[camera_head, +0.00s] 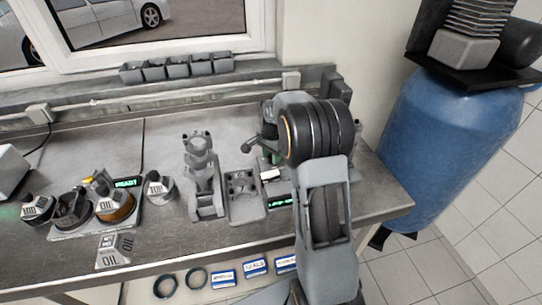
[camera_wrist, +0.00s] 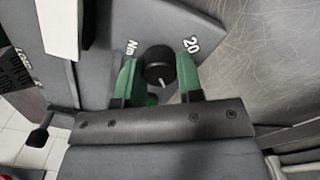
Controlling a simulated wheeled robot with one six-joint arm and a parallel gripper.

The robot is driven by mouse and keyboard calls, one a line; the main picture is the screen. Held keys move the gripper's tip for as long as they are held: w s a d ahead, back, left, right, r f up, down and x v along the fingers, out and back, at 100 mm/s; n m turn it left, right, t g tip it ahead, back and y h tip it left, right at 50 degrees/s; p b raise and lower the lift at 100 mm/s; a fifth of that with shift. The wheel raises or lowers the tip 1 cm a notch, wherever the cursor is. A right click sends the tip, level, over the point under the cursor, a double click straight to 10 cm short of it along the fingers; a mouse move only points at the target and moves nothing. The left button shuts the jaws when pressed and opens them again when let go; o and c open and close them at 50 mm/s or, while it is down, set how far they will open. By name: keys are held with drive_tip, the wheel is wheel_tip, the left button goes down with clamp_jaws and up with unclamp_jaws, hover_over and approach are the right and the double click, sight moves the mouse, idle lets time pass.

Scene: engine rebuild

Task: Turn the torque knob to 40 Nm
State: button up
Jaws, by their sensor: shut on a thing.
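The torque knob (camera_wrist: 159,66) is a black round knob with a white pointer line in the wrist view. It sits on a grey panel (camera_wrist: 105,50) with the white marks "Nm" and "20" beside it. My gripper (camera_wrist: 158,75) has two green fingers, one on each side of the knob, and is shut on it. The pointer line points toward the bottom of the wrist view, slightly right. No 40 mark is visible there. In the head view my arm hides the knob and most of its panel; part of a green display (camera_head: 280,201) shows beside the arm.
The grey metal workbench (camera_head: 165,240) holds a grey stand (camera_head: 203,170) and a grey tray (camera_head: 243,195) left of my arm. Several labelled containers and an oil can (camera_head: 112,250) stand further left. A blue tank (camera_head: 450,135) stands right of the bench. Small bins (camera_head: 178,67) line the back ledge.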

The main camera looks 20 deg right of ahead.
drive_tip(key=shift+r+m, duration=0.1)
drive_tip(key=shift+m, duration=0.2)
idle(0.4)
drive_tip(key=o, duration=0.7)
drive_tip(key=shift+w+a, duration=0.1)
drive_tip(key=shift+a, duration=0.05)
drive_tip(key=shift+o, duration=1.1)
wheel_tip(320, 180, up, 14)
drive_tip(key=shift+w, duration=0.1)
